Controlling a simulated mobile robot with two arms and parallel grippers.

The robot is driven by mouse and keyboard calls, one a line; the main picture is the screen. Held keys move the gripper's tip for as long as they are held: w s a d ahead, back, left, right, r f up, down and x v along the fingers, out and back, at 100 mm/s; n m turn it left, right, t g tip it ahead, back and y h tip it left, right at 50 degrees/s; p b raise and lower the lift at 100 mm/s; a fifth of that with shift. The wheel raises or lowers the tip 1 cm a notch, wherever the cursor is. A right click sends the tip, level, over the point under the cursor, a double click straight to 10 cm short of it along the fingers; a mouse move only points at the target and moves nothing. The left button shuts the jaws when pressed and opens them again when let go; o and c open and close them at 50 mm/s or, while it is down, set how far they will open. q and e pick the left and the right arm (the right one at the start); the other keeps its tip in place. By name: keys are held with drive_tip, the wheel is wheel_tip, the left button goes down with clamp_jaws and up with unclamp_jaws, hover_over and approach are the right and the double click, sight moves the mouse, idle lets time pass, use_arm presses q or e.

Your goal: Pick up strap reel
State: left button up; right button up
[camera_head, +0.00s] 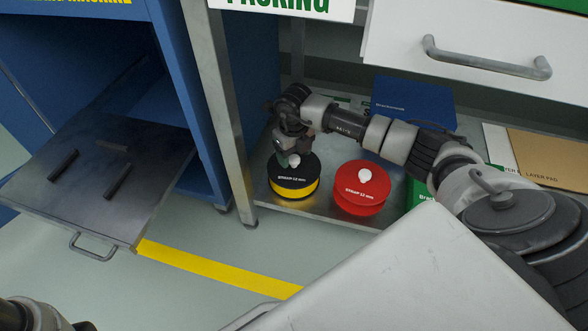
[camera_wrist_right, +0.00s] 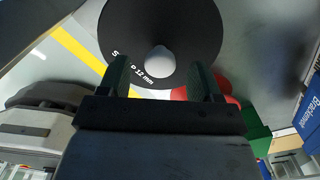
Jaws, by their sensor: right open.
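Two strap reels stand on the lower shelf under the packing bench. One is a black-topped reel with a yellow band (camera_head: 293,188); the other is a red reel (camera_head: 361,193) to its right. Each has a pale knob on top. My right gripper (camera_head: 287,157) is just above the black-topped reel. In the right wrist view the gripper (camera_wrist_right: 158,68) is open, its two dark fingers on either side of the knob of the black reel (camera_wrist_right: 160,25). Whether the fingers touch the knob cannot be told. My left gripper does not show.
A metal bench leg (camera_head: 231,125) stands left of the reels. A blue box (camera_head: 412,100) and a green box (camera_head: 425,192) are behind and right. A drawer (camera_head: 480,45) hangs above. A blue cabinet's open metal flap (camera_head: 95,190) juts out at left.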

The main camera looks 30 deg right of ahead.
drive_tip(key=shift+f+b, duration=0.3)
drive_tip(key=shift+f, duration=0.6)
clamp_jaws()
drive_tip(key=shift+r, duration=0.15)
